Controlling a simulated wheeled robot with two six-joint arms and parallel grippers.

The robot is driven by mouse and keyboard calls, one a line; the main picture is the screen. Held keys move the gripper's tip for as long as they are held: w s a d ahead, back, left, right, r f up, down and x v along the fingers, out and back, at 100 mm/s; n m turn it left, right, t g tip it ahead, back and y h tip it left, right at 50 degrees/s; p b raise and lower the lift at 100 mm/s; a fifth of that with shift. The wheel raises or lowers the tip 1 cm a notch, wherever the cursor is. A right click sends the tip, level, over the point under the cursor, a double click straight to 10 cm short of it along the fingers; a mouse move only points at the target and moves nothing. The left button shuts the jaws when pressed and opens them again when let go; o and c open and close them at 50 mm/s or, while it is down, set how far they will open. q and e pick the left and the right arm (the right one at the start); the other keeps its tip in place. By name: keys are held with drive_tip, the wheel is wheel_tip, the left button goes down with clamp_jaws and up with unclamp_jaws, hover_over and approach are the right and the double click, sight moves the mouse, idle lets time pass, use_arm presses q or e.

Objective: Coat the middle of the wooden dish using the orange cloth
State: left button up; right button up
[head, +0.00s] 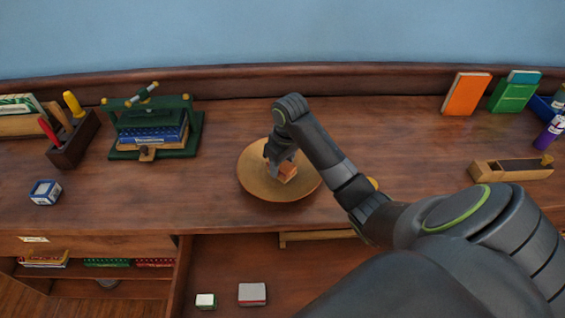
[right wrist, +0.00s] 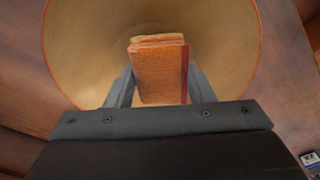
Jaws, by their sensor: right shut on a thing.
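The round wooden dish (head: 252,183) lies on the wooden top in the middle of the head view. It fills the upper part of the right wrist view (right wrist: 80,60). My right gripper (head: 279,168) is over the dish's middle, shut on the folded orange cloth (head: 288,173). In the right wrist view the cloth (right wrist: 160,72) sits between the two fingers, against the dish's inner surface or just above it; I cannot tell if it touches. Part of the dish is hidden by my right arm. My left gripper does not show.
A green press with books (head: 152,132) and a tool block (head: 75,140) stand at left, with a small blue box (head: 45,192). A wooden plane (head: 511,169), an orange book (head: 466,93) and a purple bottle (head: 550,132) are at right. An open drawer (head: 225,265) lies below.

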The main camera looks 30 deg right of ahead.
drive_tip(key=shift+f, duration=0.7)
